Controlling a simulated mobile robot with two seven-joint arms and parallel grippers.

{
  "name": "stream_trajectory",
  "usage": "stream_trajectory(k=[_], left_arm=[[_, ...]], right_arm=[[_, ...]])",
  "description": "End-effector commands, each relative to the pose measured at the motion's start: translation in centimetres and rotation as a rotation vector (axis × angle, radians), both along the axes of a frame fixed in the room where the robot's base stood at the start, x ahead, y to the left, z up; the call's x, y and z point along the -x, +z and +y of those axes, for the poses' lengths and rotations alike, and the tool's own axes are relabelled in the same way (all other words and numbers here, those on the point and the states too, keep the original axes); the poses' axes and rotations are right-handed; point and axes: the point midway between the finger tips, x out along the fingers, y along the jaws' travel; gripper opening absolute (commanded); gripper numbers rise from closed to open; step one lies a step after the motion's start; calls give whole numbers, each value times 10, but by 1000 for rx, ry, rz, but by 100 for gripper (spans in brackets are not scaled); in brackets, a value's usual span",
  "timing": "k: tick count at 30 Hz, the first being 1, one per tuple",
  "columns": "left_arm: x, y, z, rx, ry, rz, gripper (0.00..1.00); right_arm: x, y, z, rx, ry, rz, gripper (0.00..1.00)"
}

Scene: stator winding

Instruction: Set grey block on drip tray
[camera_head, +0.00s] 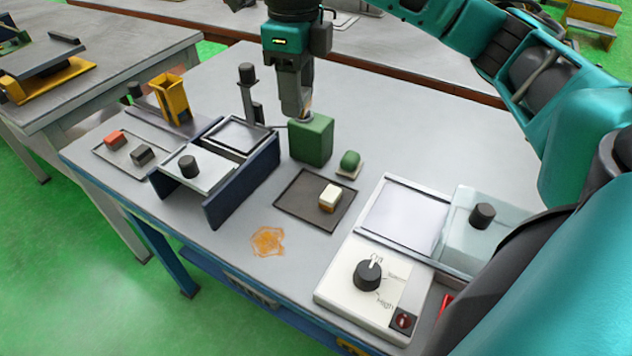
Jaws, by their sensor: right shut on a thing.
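My right gripper (298,111) points down at the top of a green box-shaped container (312,145) that appears to stand on the table. Its fingers are shut on a small tan thing (307,113), mostly hidden between the fingers and the container top. A dark grey block (142,154) lies on a flat light grey tray (122,161) at the left, beside a red block (115,140). A dark, low-rimmed tray (299,205) in the middle holds a cream and tan block (330,196). I cannot tell which tray is the drip tray. My left gripper is not in view.
A green rounded piece (349,160) sits right of the container. A yellow holder (171,99) and dark-blue-sided fixture (244,183) stand left. A white control box (340,283) with a black knob is at the front right. The table behind the container is clear.

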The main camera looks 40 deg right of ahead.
Motion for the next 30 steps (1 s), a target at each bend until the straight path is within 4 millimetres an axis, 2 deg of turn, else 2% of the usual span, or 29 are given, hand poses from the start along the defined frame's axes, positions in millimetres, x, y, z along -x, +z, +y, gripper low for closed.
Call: stream_trajectory(k=[5, 8, 11, 22, 25, 30], left_arm=[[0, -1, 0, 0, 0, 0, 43], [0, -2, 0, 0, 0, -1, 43], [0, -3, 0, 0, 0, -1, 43], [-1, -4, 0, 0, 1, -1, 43], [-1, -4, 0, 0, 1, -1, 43], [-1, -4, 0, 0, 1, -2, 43]], right_arm=[[0, 6, -5, -2, -173, -2, 13], [1, 0, -6, -2, -208, 1, 13], [2, -20, -6, -1, -215, 4, 13], [2, -117, -6, -1, -211, 4, 13], [2, -136, -6, -2, -210, 2, 13], [1, -150, -6, -3, -210, -1, 13]])
